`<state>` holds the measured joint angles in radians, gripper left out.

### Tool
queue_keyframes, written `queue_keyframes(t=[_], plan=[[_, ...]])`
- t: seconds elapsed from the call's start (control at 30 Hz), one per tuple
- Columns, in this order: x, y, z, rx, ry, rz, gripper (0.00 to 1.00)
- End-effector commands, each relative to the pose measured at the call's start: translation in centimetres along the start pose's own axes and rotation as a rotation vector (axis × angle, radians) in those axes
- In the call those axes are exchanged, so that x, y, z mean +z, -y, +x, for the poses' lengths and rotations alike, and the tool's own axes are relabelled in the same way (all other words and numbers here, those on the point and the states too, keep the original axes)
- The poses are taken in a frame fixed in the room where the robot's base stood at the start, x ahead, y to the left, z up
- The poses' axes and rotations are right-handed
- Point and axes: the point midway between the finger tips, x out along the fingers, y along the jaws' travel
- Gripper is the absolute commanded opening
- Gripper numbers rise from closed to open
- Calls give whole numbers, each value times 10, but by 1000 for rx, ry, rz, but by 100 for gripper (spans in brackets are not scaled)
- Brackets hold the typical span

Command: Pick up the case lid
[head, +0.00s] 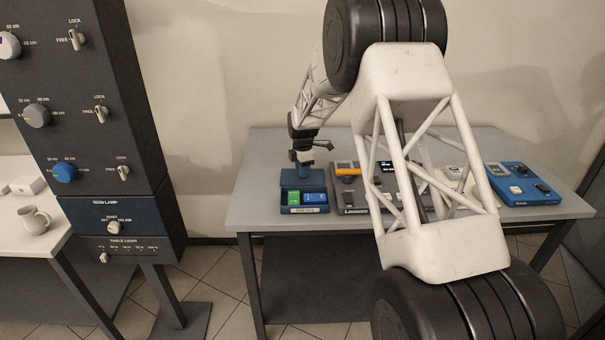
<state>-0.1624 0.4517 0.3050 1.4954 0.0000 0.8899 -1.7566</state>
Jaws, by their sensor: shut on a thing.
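The case lid (290,179) is a dark blue panel at the left of the grey table, in the head view. It is at the back of a small open blue case (290,210). My gripper (302,162) is above the lid, pointing down, and is shut on its upper part. The fingertips are small and dark here, so the exact grip is hard to see. I cannot tell whether the lid touches the case. A green block (294,198) and a blue block (315,197) sit in the front of the case.
A grey device (347,190) stands just right of the case, partly hidden behind my arm. A blue device (522,188) is at the table's right. The grey table (262,165) is bare left of and behind the case. A dark control column (105,130) stands left of the table.

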Motion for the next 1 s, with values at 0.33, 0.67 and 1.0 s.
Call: queue_keyframes(t=[0.33,0.67,1.0], plan=[[0,-1,-30,3,1,0,5],[0,0,-78,2,0,0,5],[0,0,-99,0,0,0,5]])
